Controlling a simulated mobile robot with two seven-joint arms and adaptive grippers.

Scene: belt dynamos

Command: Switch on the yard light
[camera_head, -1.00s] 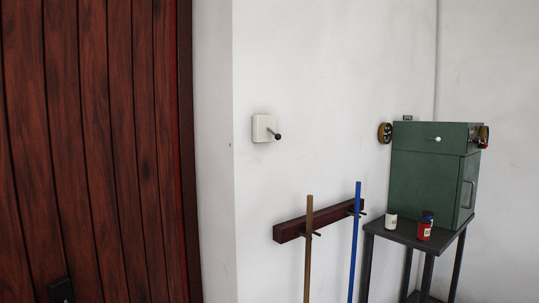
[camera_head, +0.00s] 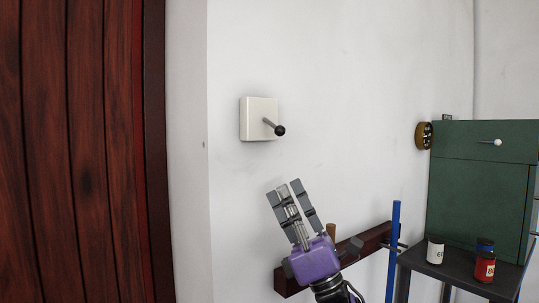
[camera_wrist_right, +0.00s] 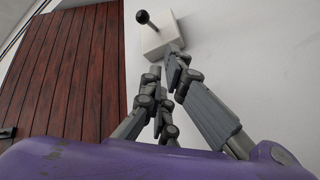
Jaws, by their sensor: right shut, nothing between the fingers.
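A white switch box (camera_head: 258,117) is fixed to the white wall, left of the middle in the head view. A lever with a black knob (camera_head: 279,130) sticks out from it, pointing to the right and slightly down. My right gripper (camera_head: 284,188), with a purple body, is below the box, fingers pointing up, apart from the lever. It is shut and empty. In the right wrist view the switch box (camera_wrist_right: 163,36) and its black knob (camera_wrist_right: 142,17) show beyond the fingertips (camera_wrist_right: 170,62). My left gripper is not in view.
A dark red wooden door (camera_head: 75,150) fills the left. Behind my right gripper is a dark red wall rack (camera_head: 370,240) with a blue pole (camera_head: 393,255). At right a green cabinet (camera_head: 475,185) stands on a dark table (camera_head: 455,272) with a white jar (camera_head: 435,250) and a red jar (camera_head: 485,266).

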